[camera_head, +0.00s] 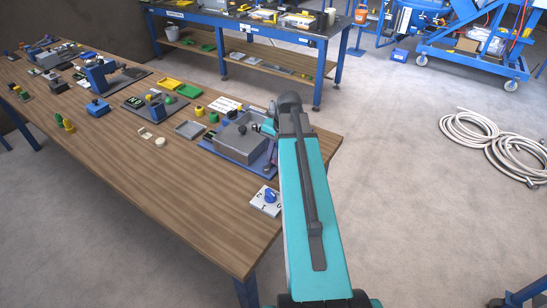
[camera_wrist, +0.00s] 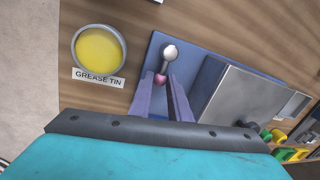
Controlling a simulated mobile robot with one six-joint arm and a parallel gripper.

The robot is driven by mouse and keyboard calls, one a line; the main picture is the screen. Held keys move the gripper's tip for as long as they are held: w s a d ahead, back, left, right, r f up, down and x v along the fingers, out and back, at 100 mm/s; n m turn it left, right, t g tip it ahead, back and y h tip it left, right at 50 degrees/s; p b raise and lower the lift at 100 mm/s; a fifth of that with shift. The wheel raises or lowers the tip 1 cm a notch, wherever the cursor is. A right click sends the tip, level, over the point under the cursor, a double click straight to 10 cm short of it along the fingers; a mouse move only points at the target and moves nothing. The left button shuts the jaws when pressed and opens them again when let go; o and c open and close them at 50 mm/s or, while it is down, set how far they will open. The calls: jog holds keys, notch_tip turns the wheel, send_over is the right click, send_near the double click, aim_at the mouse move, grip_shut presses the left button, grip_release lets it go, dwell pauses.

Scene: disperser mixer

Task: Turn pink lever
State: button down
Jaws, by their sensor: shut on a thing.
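The pink lever (camera_wrist: 161,80) shows in the wrist view as a small pink part between my fingertips, just below a shiny metal ball (camera_wrist: 170,52) on the blue-grey base plate (camera_wrist: 202,62). My gripper (camera_wrist: 162,84) is shut on the pink lever, with one finger on each side of it. The rest of the lever is hidden by the fingers. A grey metal box (camera_wrist: 237,103) stands on the same plate to the right. In the head view the box (camera_head: 238,138) is at the table's right end, and my arm hides the lever.
A yellow-topped grease tin (camera_wrist: 98,50) with a label stands left of the plate in the wrist view. In the head view a blue rotary knob (camera_head: 270,196) sits near the table edge. Several small parts and trays fill the wooden table (camera_head: 165,195); its front strip is clear.

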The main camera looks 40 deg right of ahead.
jog(key=shift+d, duration=0.15)
jog(key=c, duration=1.7)
grip_release()
jog(key=shift+o, duration=0.2)
jog(key=shift+r, duration=0.15)
notch_tip(320, 180, up, 13)
jog(key=s+d+b, duration=0.1)
jog(key=s+b, duration=0.1)
jog(key=b, duration=0.1)
jog(key=shift+s+r, duration=0.15)
jog(key=shift+s, duration=0.05)
jog(key=shift+d, duration=0.1)
